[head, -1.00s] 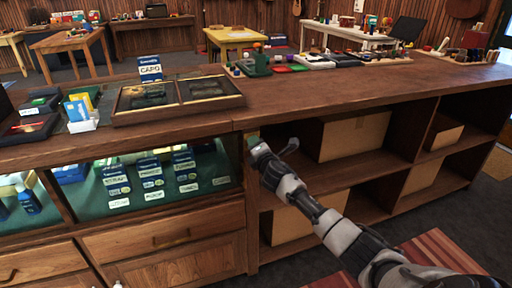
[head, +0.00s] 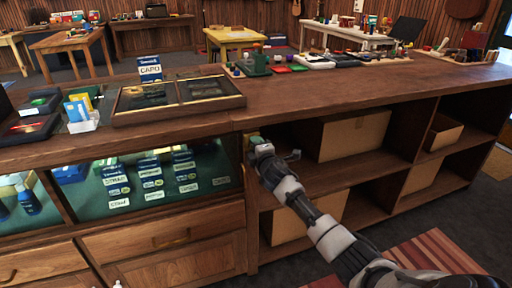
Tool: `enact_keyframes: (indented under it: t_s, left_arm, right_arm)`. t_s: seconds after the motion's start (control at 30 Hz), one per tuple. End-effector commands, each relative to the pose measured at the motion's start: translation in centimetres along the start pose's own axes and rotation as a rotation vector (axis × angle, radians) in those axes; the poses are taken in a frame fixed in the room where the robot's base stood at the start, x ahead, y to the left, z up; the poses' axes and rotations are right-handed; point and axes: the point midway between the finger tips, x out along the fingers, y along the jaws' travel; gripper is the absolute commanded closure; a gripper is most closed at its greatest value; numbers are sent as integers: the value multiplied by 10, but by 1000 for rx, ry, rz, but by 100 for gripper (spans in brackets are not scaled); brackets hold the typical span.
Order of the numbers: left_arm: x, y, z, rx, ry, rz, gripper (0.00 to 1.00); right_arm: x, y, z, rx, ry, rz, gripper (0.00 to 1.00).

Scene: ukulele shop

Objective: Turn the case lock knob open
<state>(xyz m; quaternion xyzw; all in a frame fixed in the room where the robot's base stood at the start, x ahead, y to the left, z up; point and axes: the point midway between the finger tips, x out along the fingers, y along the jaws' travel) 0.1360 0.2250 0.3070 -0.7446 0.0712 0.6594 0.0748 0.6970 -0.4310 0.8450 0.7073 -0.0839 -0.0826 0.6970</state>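My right gripper (head: 262,146) is at the post (head: 252,210) between the glass display case (head: 150,180) and the open shelves, just below the counter top. A small greenish-yellow piece (head: 254,138) shows at its tip; it may be the lock knob or its plate, but the gripper hides most of it. One finger sticks out to the right, and I cannot tell whether the fingers are closed on anything. The case front looks closed, with blue packs and white price tags inside.
The counter top (head: 330,105) overhangs close above my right gripper. A glass-lidded box (head: 180,95) and a CAPO sign (head: 150,69) stand on it. Cardboard boxes (head: 355,135) fill parts of the shelves to the right. A striped rug (head: 440,255) lies on the floor.

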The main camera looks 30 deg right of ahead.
Motion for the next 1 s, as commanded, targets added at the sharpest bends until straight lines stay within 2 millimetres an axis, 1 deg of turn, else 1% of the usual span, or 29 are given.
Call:
enact_keyframes:
  t_s: [0.27, 0.3, 0.37, 0.4, 0.43, 0.77, 0.9, 0.93, 1.0]
  left_arm:
    - [0, 2, -4, -1, 6, 3, 57]
    - [0, 2, -4, -1, 6, 3, 57]
    - [0, 2, -4, -1, 6, 3, 57]
    - [0, 2, -4, -1, 6, 3, 57]
    - [0, 2, -4, -1, 6, 3, 57]
    - [-1, 3, -2, -1, 3, 4, 57]
    - [-2, 3, 1, 0, 10, 4, 57]
    - [-2, 2, 5, 0, 6, 3, 57]
    - [2, 0, 20, 5, -14, 0, 57]
  right_arm:
    - [0, -2, 0, 2, 0, -3, 88]
    - [0, -2, 0, 2, 0, -3, 58]
    - [0, -2, 0, 2, 0, -3, 49]
    - [0, -1, 0, 1, 0, -2, 43]
    - [0, -1, 0, 1, 0, -2, 40]
    - [-3, 0, 0, 0, 1, -1, 40]
    - [-16, -1, 0, -1, 1, -2, 40]
    - [-21, -1, 0, -2, 1, -2, 40]
    - [-32, 0, 0, -2, 2, -1, 40]
